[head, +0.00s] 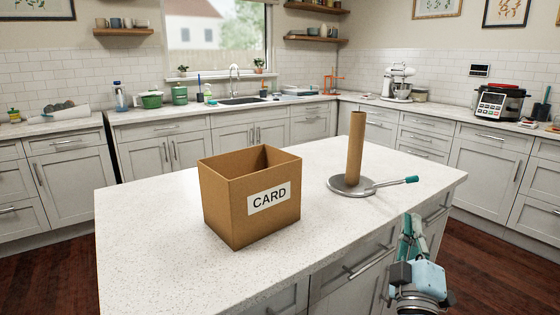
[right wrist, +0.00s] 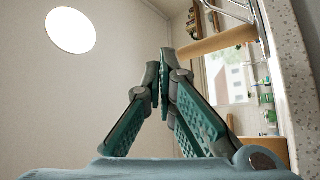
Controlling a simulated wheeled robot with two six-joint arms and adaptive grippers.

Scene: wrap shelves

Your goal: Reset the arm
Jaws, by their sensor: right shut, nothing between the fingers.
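My right gripper (head: 408,232) is at the lower right of the head view, in front of the island's right front edge. It also shows in the right wrist view (right wrist: 163,65), where its fingertips meet with nothing between them. It points upward and touches no object. My left gripper is not in either view.
A white speckled island (head: 150,250) carries an open cardboard box labelled CARD (head: 225,205). The front strip of the top is clear.

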